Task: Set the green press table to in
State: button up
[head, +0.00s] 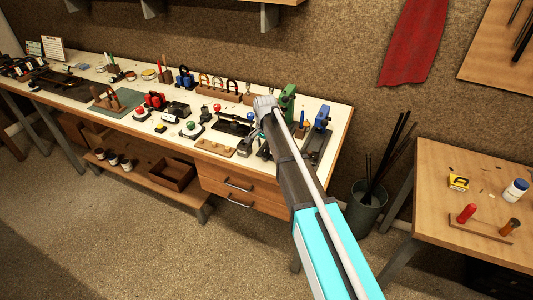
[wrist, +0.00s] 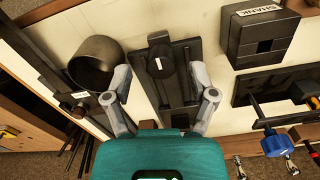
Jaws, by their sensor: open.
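In the head view the green press (head: 287,101) stands upright toward the right part of the bench, partly hidden behind my arm. Its table cannot be made out there. My gripper (head: 264,104) is over the bench just left of the green press, its fingertips not clear in this view. In the wrist view my gripper (wrist: 163,97) is open, with its two grey fingers spread on either side of a dark slide (wrist: 176,82) with a black round knob bearing a white mark. I cannot tell whether the fingers touch it, or whether this slide is the press table.
A blue press (head: 322,117) stands at the bench's right end. In the wrist view a black block labelled SHANK (wrist: 262,38) and a dark ring (wrist: 96,62) flank the slide. A bin of rods (head: 364,207) and a side table (head: 459,197) stand right.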

jog(key=shift+f+b, duration=0.35)
jog(key=shift+f, duration=0.2)
grip_shut()
